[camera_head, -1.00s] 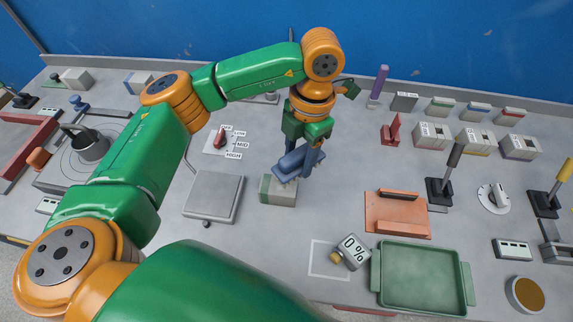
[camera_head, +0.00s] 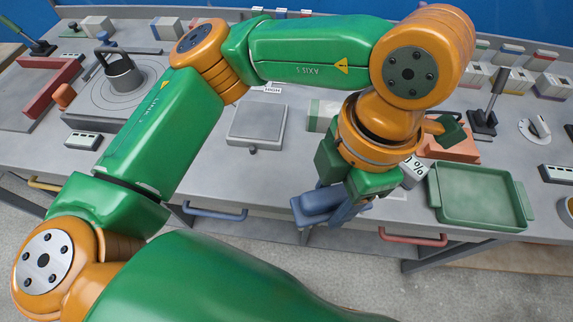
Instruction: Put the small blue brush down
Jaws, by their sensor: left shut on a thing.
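My left gripper (camera_head: 340,204) is shut on the small blue brush (camera_head: 312,204), a blue-grey piece that sticks out to the left of the fingers. The gripper points down and shows in front of the bench's front edge in the head view. How high the brush is, and whether it is over the bench or past its edge, is hard to tell. The fingers and the wrist hide part of the brush. My right gripper is not in view.
A green tray (camera_head: 478,197) lies to the right on the bench. A grey square plate (camera_head: 257,122) and a pale green-striped block (camera_head: 322,115) lie behind the gripper. Blue (camera_head: 215,213) and red (camera_head: 412,239) handles project from the bench front. The percent display (camera_head: 414,172) is partly hidden.

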